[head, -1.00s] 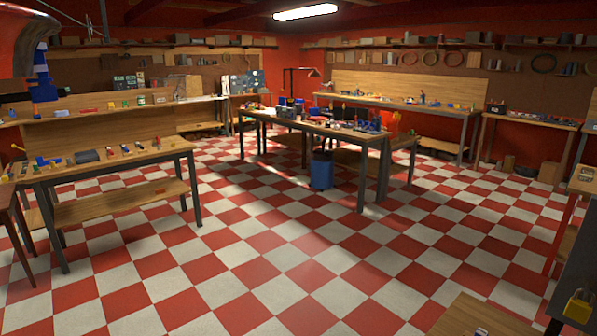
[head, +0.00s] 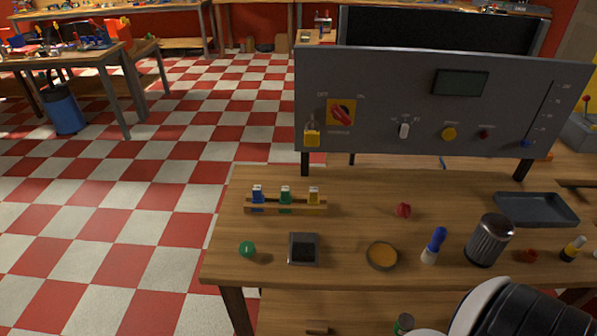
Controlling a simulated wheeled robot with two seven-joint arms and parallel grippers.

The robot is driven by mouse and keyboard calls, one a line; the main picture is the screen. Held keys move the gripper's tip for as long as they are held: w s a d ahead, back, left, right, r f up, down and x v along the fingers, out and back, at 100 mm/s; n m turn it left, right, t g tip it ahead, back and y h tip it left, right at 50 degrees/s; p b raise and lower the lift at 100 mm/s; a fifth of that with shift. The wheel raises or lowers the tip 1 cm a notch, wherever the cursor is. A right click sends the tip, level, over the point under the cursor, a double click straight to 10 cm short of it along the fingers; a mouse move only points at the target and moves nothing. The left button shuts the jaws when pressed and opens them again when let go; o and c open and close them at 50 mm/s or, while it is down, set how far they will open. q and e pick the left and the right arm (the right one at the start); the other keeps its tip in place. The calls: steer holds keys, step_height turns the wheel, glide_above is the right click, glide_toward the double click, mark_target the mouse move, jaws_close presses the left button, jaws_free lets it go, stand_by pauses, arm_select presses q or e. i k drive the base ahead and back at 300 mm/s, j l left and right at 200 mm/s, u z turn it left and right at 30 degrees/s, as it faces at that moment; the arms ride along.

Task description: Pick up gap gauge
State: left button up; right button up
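No thing here can be surely told as the gap gauge. Neither gripper shows in the head view. A dark ribbed round part with a white rim fills the bottom right corner, and I cannot tell what it is.
The wooden bench (head: 350,188) carries a grey control panel (head: 380,100) along its back. In front lie a green knob (head: 247,249), a dark square box (head: 303,249), a round tin (head: 382,256), a blue-and-white bottle (head: 434,246), a ribbed metal cup (head: 490,239) and a dark tray (head: 537,208). Open checkered floor lies left.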

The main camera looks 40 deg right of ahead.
mark_target(285, 198)
steer(key=z, duration=1.05)
